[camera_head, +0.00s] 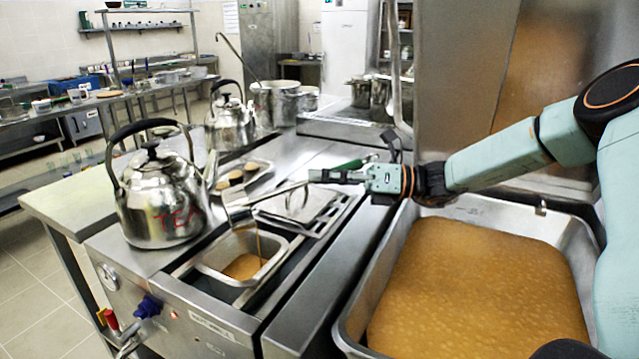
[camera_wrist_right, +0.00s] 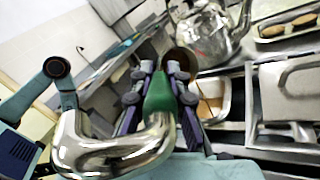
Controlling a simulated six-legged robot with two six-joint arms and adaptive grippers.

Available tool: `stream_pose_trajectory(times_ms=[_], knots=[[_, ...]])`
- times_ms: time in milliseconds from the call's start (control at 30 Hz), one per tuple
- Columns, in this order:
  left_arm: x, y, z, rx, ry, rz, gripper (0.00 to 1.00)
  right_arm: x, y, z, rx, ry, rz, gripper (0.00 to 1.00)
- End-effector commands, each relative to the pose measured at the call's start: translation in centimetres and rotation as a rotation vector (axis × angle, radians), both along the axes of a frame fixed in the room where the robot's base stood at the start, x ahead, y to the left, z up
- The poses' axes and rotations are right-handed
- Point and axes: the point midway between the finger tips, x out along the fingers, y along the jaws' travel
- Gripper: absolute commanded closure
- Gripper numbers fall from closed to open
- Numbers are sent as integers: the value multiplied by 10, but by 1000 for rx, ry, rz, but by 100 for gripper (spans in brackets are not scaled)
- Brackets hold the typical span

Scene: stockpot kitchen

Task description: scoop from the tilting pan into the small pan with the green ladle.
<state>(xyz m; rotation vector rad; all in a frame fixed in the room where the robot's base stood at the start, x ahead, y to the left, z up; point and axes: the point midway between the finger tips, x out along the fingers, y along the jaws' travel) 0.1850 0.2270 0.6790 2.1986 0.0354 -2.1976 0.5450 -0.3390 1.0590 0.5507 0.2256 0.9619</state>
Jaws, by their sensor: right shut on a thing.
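My right gripper (camera_head: 345,178) comes in from the right and is shut on the green handle of the ladle (camera_head: 268,196). The green handle (camera_wrist_right: 160,92) also shows between the fingers in the right wrist view. The ladle bowl is tilted over the small pan (camera_head: 208,268), and a thin brown stream falls from it into the pan. Brown liquid covers the bottom of the small pan. The tilting pan (camera_head: 352,318) at the right holds a large amount of orange-brown, bubbly liquid. My left gripper is not in view.
A kettle marked TEA (camera_head: 160,205) stands just left of the small pan. A second kettle (camera_head: 229,122) and stockpots (camera_head: 275,102) stand behind. A lidded insert (camera_head: 300,208) lies beside the small pan. A tray with round brown items (camera_head: 258,167) sits behind the ladle.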

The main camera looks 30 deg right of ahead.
Motion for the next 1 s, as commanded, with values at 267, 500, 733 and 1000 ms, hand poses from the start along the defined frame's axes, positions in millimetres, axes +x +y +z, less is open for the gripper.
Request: stream_pose_trajectory(times_ms=[267,500,733,1000], knots=[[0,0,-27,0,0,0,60,-1,-7,-13,72,-14,0,100],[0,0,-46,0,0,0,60,-2,-13,-21,131,-26,-1,100],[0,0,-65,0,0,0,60,-3,-19,-29,186,-35,-1,100],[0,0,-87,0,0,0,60,-5,-24,-38,249,-47,0,100]])
